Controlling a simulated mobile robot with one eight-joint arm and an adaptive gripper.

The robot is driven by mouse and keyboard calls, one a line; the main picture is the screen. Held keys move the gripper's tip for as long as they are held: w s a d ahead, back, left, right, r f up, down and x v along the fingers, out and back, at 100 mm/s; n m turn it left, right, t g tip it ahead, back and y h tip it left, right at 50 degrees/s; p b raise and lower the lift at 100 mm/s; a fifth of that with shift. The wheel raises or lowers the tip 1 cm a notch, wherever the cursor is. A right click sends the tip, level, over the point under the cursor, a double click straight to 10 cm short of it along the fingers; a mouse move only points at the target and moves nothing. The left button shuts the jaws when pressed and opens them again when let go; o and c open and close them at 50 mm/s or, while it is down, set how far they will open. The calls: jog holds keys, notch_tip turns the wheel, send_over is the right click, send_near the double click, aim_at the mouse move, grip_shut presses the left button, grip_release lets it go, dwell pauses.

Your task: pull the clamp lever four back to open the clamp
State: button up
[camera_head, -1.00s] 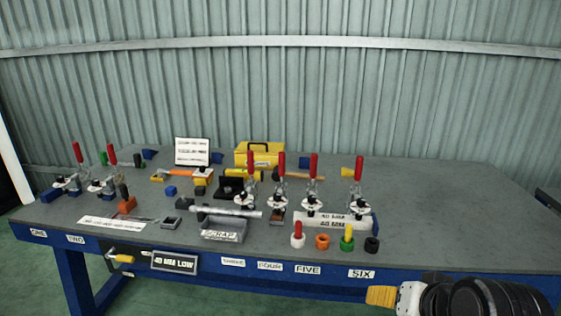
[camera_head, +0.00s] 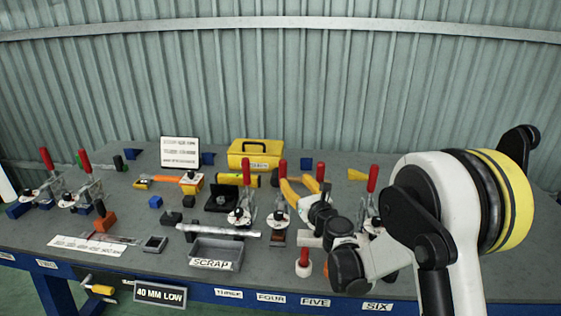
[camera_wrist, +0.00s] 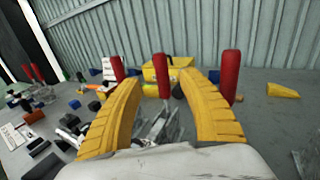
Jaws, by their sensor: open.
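The clamp labelled four has an upright red lever (camera_head: 283,170) over a metal body with a round white-and-black part (camera_head: 279,208). My gripper (camera_head: 305,184) is open, its curved yellow fingers spread near levers four and five. In the wrist view, a red lever (camera_wrist: 163,76), apparently four's, stands ahead between the open fingers (camera_wrist: 173,76), and I cannot tell that either finger touches it. Lever three (camera_wrist: 117,68) shows left of it and lever five (camera_wrist: 229,75) at the right finger. My arm hides much of clamps five and six in the head view.
A scrap tray (camera_head: 216,252) and a red-topped peg (camera_head: 304,258) are in front. A yellow toolbox (camera_head: 256,150) stands behind. Clamps one and two are far left.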

aim_at(284, 168)
jog(key=b+x, duration=0.1)
jog(key=x, duration=0.4)
jog(key=b+x, duration=0.2)
jog(key=x, duration=0.3)
jog(key=shift+f, duration=0.25)
jog(key=shift+w+a+r, duration=0.1)
jog(key=shift+w+a, duration=0.1)
jog(key=shift+w, duration=0.2)
jog(key=shift+c, duration=0.4)
grip_shut()
